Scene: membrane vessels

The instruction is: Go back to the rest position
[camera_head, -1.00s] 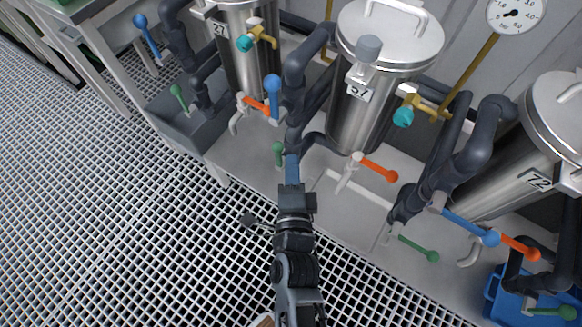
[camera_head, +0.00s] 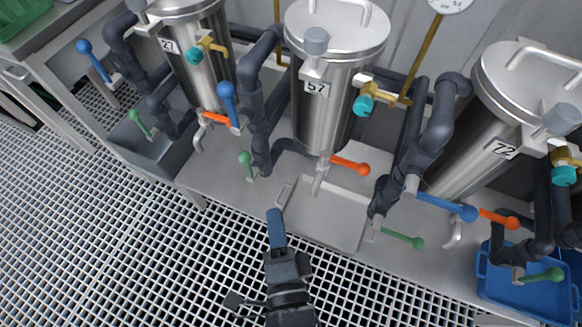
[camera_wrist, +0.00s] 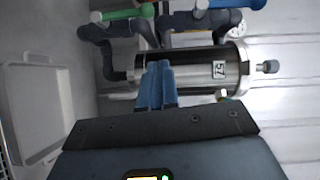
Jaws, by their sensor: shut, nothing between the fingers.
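My gripper (camera_head: 276,228) is at the lower middle of the head view, in front of the shelf with the vessels. Its blue fingers are together with nothing between them; they also show in the wrist view (camera_wrist: 160,86). Vessel 57 (camera_head: 325,118) stands behind and above the gripper, apart from it. In the wrist view vessel 57 (camera_wrist: 200,72) lies sideways beyond the fingertips. The task names no other object.
Vessel 27 (camera_head: 197,72) stands left and vessel 72 (camera_head: 478,135) right, among dark pipes. Orange (camera_head: 350,165), green (camera_head: 402,237) and blue (camera_head: 447,206) valve handles jut out. A white tray (camera_head: 322,215) and blue crate (camera_head: 510,295) are nearby. Grating floor (camera_head: 130,250) is open at left.

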